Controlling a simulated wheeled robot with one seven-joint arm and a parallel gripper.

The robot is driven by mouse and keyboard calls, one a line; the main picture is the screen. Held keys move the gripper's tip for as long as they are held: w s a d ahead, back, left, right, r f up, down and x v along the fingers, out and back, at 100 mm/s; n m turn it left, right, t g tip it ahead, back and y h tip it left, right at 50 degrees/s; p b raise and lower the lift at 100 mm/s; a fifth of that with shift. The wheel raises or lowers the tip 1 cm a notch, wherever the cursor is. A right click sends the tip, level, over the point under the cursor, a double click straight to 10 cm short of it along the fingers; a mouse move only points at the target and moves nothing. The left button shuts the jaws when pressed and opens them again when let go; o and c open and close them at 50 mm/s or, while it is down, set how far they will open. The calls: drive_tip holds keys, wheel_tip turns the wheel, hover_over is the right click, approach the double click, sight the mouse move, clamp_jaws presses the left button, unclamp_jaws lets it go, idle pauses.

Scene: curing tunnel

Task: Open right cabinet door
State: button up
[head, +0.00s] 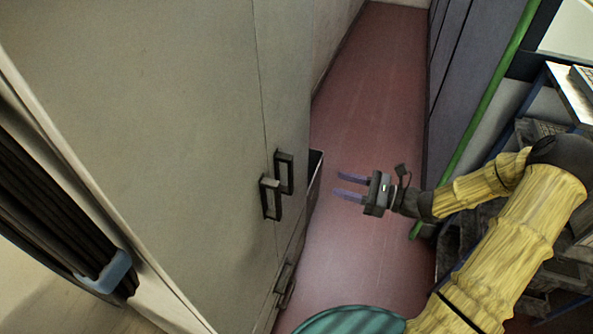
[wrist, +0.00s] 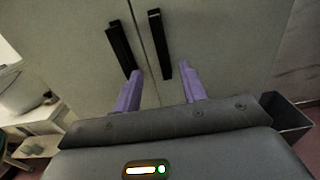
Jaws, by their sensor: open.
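The grey-beige cabinet has a left door (head: 160,120) and a right door (head: 285,80), with a thin seam between them. Both look closed. The right door's dark bar handle (head: 284,171) stands close to the seam; it also shows in the wrist view (wrist: 159,44). The left door's handle (head: 270,197) is beside it, and in the wrist view it is at upper left (wrist: 120,47). My gripper (head: 338,184) is open and empty, its purple fingers pointing at the cabinet, with a gap to the handles. In the wrist view the fingers (wrist: 160,87) sit below the right handle.
A dark open bin (head: 315,178) stands by the cabinet's right side. Lower drawer handles (head: 284,285) are below the doors. The reddish floor (head: 365,100) is clear between the cabinet and the dark wall panels (head: 455,80). A green rail (head: 490,90) and cluttered shelving (head: 570,95) are at right.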

sight(292, 172)
drive_tip(key=p+x, duration=0.2)
drive_tip(key=x, duration=1.1)
drive_tip(key=shift+a, duration=0.25)
clamp_jaws()
